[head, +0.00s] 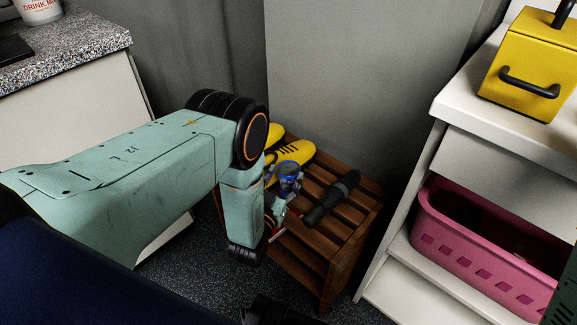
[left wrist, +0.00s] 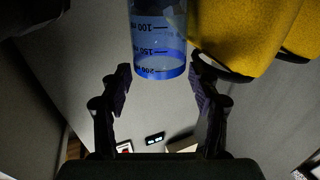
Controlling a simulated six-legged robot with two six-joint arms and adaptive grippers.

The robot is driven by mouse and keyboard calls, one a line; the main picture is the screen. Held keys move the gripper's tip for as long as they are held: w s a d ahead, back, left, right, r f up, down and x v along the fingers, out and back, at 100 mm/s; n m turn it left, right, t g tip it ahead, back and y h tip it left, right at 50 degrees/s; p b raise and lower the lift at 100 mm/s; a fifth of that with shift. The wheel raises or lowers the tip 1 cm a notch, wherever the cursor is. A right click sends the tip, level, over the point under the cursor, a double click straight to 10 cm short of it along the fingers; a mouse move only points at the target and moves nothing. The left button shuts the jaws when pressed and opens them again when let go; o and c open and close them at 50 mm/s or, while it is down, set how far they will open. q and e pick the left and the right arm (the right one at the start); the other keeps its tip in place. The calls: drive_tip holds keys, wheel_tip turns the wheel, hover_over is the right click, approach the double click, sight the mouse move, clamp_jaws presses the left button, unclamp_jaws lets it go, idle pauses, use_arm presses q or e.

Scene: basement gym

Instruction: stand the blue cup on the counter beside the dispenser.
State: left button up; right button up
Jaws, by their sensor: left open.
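The blue cup (head: 289,171) is see-through and sits on the wooden slatted rack in the head view, close to yellow shoes. In the left wrist view the cup (left wrist: 158,35) shows measuring marks and a blue rim. My left gripper (left wrist: 160,78) is open, with one finger on each side near the cup's rim end; I cannot tell whether they touch it. In the head view my left arm partly hides this gripper. The speckled counter (head: 85,42) is at the upper left. I cannot make out a dispenser. My right gripper is not in view.
Yellow shoes (head: 298,151) and a black cylindrical object (head: 331,199) share the wooden rack (head: 350,225). A tub marked drink mix (head: 40,10) stands on the speckled counter. At right, a white unit (head: 455,100) holds a yellow box (head: 530,70) and a pink basket (head: 480,250).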

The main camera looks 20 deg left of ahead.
use_arm(q)
drive_tip(key=s+p, duration=0.2)
drive_tip(key=s, duration=0.6)
drive_tip(key=shift+s, duration=0.15)
drive_tip(key=shift+d, duration=0.1)
